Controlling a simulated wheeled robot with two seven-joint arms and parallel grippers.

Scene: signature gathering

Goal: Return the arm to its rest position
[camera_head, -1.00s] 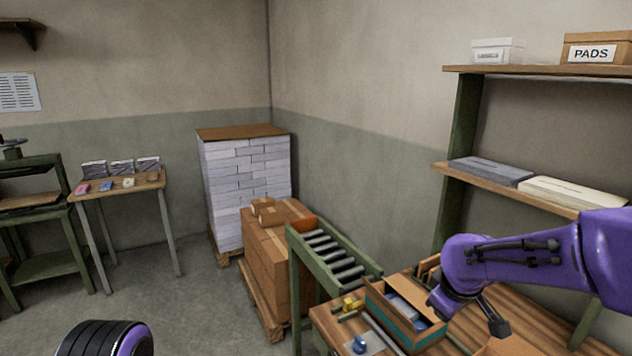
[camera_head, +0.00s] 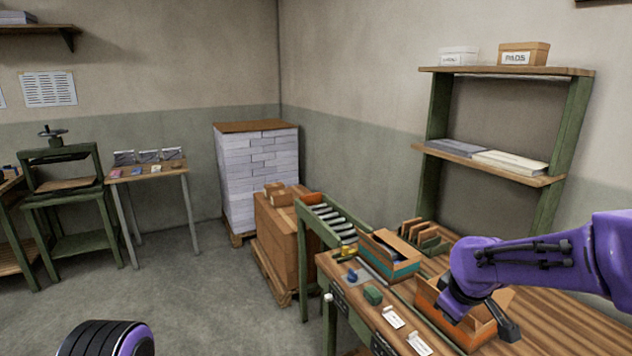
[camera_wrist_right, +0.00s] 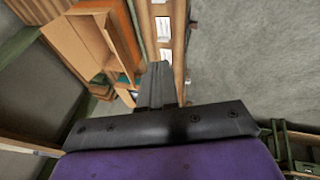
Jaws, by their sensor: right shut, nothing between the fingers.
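My right arm (camera_head: 540,262) is purple and black and comes in from the right, bent over the wooden workbench (camera_head: 565,322). My right gripper (camera_wrist_right: 155,85) is shut and empty in the wrist view, its two dark fingers together. In the head view the dark end of the right arm hangs in front of an orange-and-cardboard open box (camera_head: 430,298) on the bench; I cannot tell the gap between them. A black and purple part of my left arm shows at the bottom left of the head view; its gripper is not in view.
A second open box (camera_head: 390,255), a green block (camera_head: 373,295) and white cards (camera_head: 393,317) lie on the bench. A roller conveyor (camera_head: 330,215) and stacked cartons (camera_head: 278,235) stand behind it. A shelf (camera_head: 490,165) rises at the right. Floor at left is clear.

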